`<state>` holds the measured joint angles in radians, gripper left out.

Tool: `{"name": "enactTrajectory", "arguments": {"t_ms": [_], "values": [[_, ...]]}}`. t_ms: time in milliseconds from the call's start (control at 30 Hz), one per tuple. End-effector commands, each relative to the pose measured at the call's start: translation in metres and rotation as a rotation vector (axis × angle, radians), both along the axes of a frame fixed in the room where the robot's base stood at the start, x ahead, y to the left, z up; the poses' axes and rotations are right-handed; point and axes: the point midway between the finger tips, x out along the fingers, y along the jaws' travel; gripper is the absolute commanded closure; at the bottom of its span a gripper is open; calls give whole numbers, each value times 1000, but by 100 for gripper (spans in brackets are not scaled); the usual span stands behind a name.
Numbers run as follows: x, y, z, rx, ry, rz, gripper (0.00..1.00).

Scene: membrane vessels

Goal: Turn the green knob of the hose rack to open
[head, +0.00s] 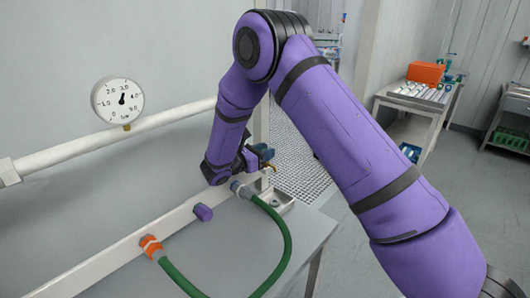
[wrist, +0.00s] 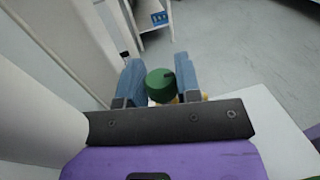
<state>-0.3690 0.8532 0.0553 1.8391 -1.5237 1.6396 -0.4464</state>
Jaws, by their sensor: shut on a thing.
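The green knob (wrist: 161,87) is round with a dark mark near its rim. It sits between the two blue fingers of my gripper (wrist: 158,72) in the wrist view, and the fingers are shut on it. In the head view my gripper (head: 260,157) is at the far end of the hose rack (head: 120,251), a white rail along the wall. The knob is hidden there behind my gripper. Brass-coloured metal (head: 268,167) shows just below the fingers. How far the knob is turned is hard to tell.
A green hose (head: 287,245) loops from an orange coupling (head: 151,246) to a grey coupling (head: 241,190) near my gripper. A purple block (head: 203,212) is on the rail. A pressure gauge (head: 118,100) stands on the white pipe (head: 75,148). Open floor lies right of the bench (head: 225,250).

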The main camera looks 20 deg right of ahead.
Motion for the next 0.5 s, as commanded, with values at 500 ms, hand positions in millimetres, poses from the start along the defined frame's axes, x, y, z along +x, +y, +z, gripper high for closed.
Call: {"name": "enactTrajectory", "arguments": {"t_ms": [500], "values": [[-2,0,0,-2,3,261,92]]}}
